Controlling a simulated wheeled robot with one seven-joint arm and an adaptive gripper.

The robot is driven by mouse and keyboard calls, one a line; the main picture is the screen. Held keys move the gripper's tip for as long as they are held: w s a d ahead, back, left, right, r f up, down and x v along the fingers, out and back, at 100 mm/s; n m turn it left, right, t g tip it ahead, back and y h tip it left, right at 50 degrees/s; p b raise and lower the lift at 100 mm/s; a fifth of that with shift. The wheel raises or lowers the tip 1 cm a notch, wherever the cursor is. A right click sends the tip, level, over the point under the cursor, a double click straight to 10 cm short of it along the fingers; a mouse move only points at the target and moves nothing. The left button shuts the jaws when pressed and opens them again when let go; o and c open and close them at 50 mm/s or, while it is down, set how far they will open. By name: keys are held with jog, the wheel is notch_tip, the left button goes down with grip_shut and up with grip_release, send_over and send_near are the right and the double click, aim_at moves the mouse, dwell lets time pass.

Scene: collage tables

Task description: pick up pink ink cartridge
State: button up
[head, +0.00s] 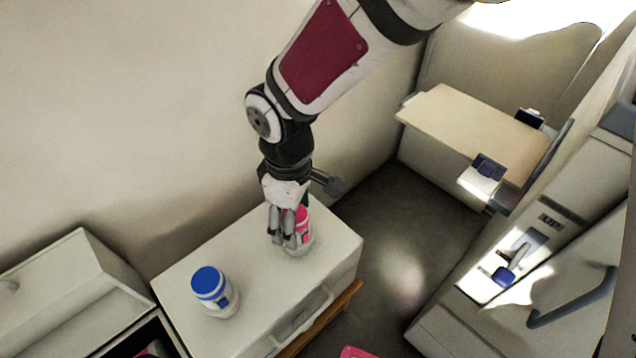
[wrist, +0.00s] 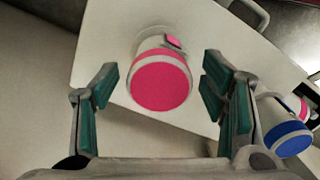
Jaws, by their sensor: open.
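The pink ink cartridge (head: 304,240) is a white cylinder with a pink top and stands on the white cabinet top. In the wrist view its round pink top (wrist: 160,82) lies between and a little beyond the two fingers. My gripper (head: 284,240) points down at the cartridge in the head view and hides part of it. My gripper (wrist: 158,90) is open in the wrist view, with green-padded fingers left and right of the cartridge and visible gaps on both sides.
A blue-topped cartridge (head: 210,290) stands on the same white cabinet (head: 258,262), to the left. It shows at the right in the wrist view (wrist: 287,138). A wall rises behind the cabinet. A wooden-topped table (head: 475,125) and a grey machine (head: 500,260) with a lever stand at the right.

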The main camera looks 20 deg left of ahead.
grip_shut()
jog(key=shift+r, duration=0.1)
